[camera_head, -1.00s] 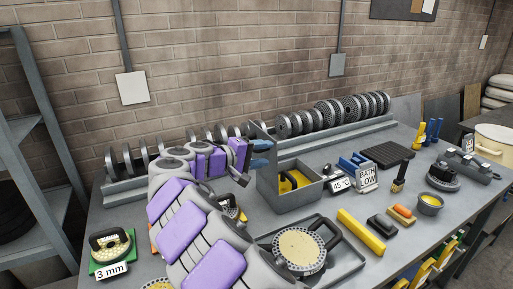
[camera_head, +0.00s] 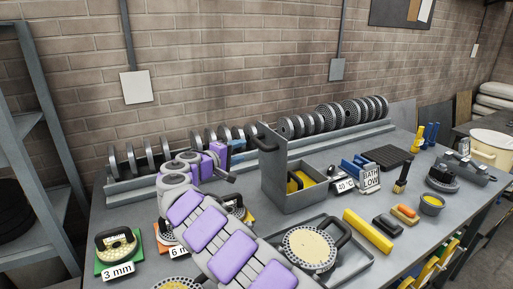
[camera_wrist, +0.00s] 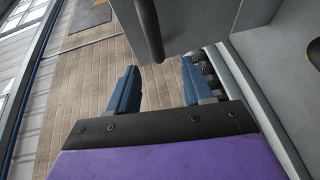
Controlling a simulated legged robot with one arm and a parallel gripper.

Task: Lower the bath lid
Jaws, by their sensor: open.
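The grey bath box (camera_head: 305,198) stands on the bench with its top open; something yellow shows inside. Its grey lid (camera_head: 276,168) stands up along the box's left side. A dark bar handle (camera_head: 263,138) sits on the lid's upper outer face. My gripper (camera_head: 236,148) is open and empty, left of the lid and apart from it. In the wrist view, its two blue fingers (camera_wrist: 158,66) are spread, with the lid (camera_wrist: 195,22) and the dark handle (camera_wrist: 149,30) ahead of them. Nothing lies between the fingers.
Racks of dark discs (camera_head: 335,115) line the back. A tray with a perforated disc (camera_head: 309,248) lies in front. A yellow bar (camera_head: 368,231) lies at right.

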